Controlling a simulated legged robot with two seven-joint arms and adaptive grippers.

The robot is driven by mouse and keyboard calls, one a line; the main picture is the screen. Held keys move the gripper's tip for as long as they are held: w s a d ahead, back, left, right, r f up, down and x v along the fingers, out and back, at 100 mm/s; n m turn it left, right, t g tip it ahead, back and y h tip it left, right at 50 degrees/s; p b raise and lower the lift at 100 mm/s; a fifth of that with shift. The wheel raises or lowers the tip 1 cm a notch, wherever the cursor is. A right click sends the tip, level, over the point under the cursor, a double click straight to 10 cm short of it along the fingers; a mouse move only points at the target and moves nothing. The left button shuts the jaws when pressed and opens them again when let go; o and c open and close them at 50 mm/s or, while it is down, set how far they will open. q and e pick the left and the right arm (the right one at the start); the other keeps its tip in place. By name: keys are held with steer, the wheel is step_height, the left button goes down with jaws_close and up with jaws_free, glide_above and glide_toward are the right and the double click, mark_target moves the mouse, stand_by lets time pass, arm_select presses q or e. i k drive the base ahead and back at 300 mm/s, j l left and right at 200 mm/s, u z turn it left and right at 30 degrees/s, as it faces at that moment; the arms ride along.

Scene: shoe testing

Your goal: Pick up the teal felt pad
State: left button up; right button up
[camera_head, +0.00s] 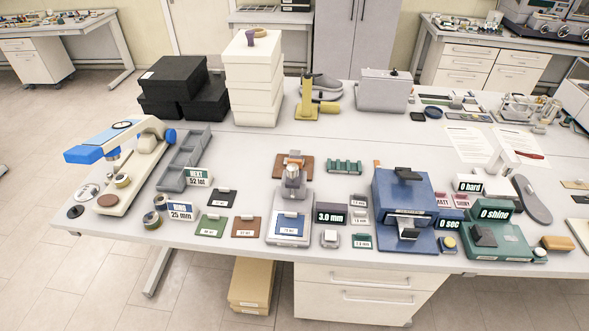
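No pad can be singled out with certainty as the teal felt pad. A dark green flat pad (214,225) with a small label lies on the table, left of centre. A brown pad (246,227) lies to its right. A blue pad (290,226) sits on the plate of the silver gauge (293,187). Neither of my grippers is in view.
A cream and blue tester (145,160) and a grey tray (184,160) stand at left. A blue device (405,205) and a dark green device (500,240) stand at right. White boxes (253,80) and black boxes (178,82) are stacked behind.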

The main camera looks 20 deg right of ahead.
mark_target(360, 241)
steer(key=z, duration=1.5)
